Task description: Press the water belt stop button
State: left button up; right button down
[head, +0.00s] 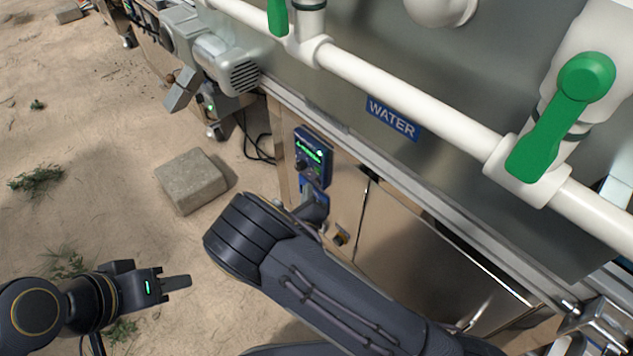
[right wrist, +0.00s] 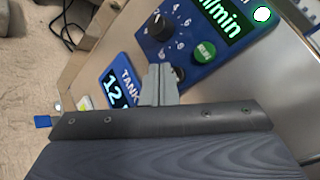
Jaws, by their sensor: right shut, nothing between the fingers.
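The blue water control panel (head: 313,157) with a lit green display is mounted on the metal cabinet front. In the right wrist view the panel (right wrist: 222,50) shows a black dial (right wrist: 160,27) and a green button (right wrist: 204,52). A dark round part (right wrist: 178,73) lies beside my fingertips, partly hidden by them; I cannot read a stop label on it. My right gripper (right wrist: 160,70) is shut and empty, its tips at the panel's lower edge; contact cannot be told. My left gripper (head: 177,283) is over the sand, away from the panel, its finger opening unclear.
A blue tank display (right wrist: 118,88) is left of my right fingertips. A blue WATER sign (head: 393,118), a white pipe (head: 400,80) and a green valve handle (head: 560,115) are above. A stone block (head: 190,180) lies on the sand beside the cabinet.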

dwell(0.5)
jog(key=shift+w+d, duration=0.25)
jog(key=shift+d, duration=0.1)
jog(key=shift+w+d, duration=0.2)
jog(key=shift+d, duration=0.1)
dwell(0.6)
jog(key=shift+s+a, duration=0.1)
dwell(0.3)
jog(key=shift+s+a+p, duration=0.35)
jog(key=shift+a, duration=0.15)
jog(key=s+a, duration=0.1)
jog(key=a, duration=0.1)
jog(key=s+a, duration=0.2)
dwell(0.4)
dwell(0.5)
